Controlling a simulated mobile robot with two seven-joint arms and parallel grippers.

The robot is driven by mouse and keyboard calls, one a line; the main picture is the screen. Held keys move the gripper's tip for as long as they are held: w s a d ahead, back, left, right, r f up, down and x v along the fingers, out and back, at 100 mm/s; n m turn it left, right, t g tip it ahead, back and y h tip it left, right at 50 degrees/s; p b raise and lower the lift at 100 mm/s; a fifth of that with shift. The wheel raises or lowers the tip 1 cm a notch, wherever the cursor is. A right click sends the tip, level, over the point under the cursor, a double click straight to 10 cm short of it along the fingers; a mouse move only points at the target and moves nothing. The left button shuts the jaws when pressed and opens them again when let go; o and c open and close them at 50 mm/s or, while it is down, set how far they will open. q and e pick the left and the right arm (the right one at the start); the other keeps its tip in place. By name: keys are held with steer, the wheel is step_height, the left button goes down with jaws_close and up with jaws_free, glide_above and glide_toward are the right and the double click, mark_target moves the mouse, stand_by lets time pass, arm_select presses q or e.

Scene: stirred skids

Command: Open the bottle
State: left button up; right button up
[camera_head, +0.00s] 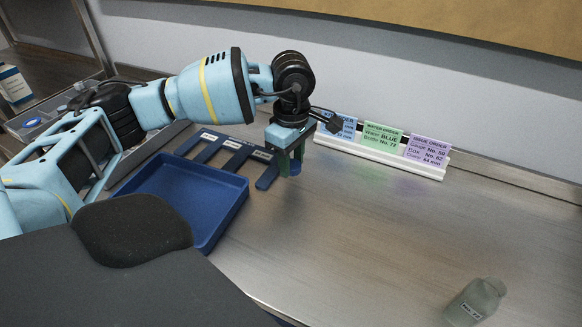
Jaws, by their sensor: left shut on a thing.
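A small translucent grey-green bottle (475,303) stands on the metal bench at the lower right. My left gripper (291,166) is over the middle of the bench, pointing down, well to the left of and behind the bottle. It is shut on a small blue thing (295,168) that is mostly hidden between the fingers, so I cannot tell what it is. My right gripper is out of view.
A blue tray (228,217) lies left of the gripper, with a dark blue slotted rack (267,177) behind it. A white holder (380,156) with blue, green (382,137) and purple (428,150) order cards stands at the back. The bench between gripper and bottle is clear.

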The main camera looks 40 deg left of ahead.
mark_target(291, 179)
arm_select(q)
steer(key=shift+w+a+f, duration=0.1)
steer(key=shift+w+a, duration=0.2)
steer(key=shift+a, duration=0.05)
step_height(291, 179, down, 3)
steer(key=shift+f, duration=0.1)
steer(key=shift+f, duration=0.2)
steer(key=o, duration=1.1)
steer(key=shift+r, duration=0.2)
step_height(291, 179, up, 12)
steer(key=shift+f, duration=0.1)
